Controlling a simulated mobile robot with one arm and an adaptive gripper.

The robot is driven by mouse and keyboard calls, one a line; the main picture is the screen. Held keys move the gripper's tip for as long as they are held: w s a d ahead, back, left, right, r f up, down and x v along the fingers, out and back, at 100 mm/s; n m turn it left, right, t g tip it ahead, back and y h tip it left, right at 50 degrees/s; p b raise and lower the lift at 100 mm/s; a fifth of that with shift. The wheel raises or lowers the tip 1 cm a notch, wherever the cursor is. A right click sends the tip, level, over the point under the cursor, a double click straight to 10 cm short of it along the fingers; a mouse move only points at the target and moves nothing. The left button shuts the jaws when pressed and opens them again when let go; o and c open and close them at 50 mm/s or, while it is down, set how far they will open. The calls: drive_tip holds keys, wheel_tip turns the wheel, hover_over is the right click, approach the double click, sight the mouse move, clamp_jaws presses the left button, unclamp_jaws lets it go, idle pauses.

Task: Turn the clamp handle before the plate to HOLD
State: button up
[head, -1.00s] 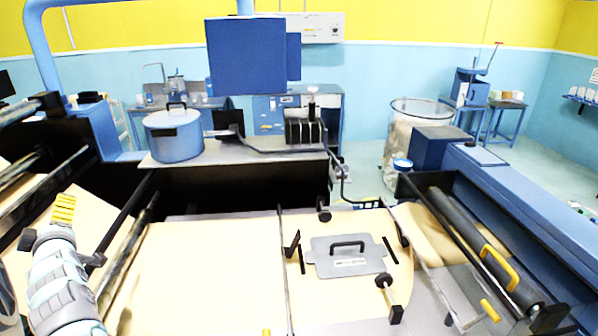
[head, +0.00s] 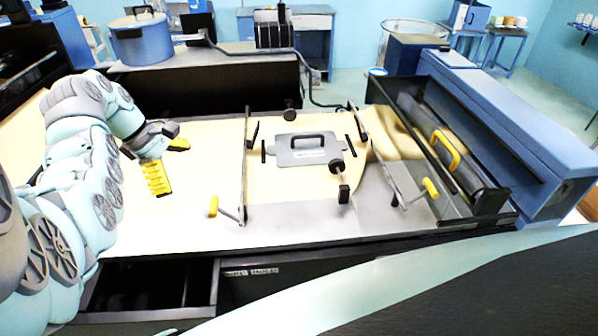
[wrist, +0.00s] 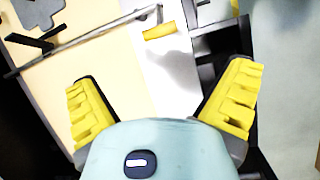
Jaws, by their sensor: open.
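The grey plate (head: 308,152) with a black bar handle lies on the cream sheet; part of it shows at the top left of the wrist view (wrist: 36,12). A lever with a yellow grip (head: 213,206) stands at the front left of the plate. A yellow grip (wrist: 160,31) on a thin metal bar shows at the top centre of the wrist view, ahead of my fingers. A second lever with a yellow grip (head: 431,187) is to the right. My gripper (head: 168,162) is open and empty, left of the nearer lever and apart from it. I cannot read a HOLD mark.
Dark knobbed posts (head: 337,167) stand at the plate's front and back edges. A dark roller with a yellow handle (head: 447,149) lies to the right. A blue pot (head: 142,38) stands behind. The cream sheet (head: 205,150) between gripper and plate is clear.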

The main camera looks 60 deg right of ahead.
drive_tip(key=b, duration=0.8)
approach(214, 205)
drive_tip(key=x, duration=0.5)
drive_tip(key=shift+w+a+f, duration=0.15)
drive_tip(key=p+x, duration=0.3)
drive_tip(key=x, duration=0.1)
drive_tip(key=shift+s+d+f, duration=0.2)
drive_tip(key=shift+s+f, duration=0.05)
drive_tip(key=shift+p+x, duration=0.5)
drive_tip(key=shift+x, duration=0.55)
drive_tip(key=shift+w, duration=0.1)
drive_tip(key=c, duration=1.1)
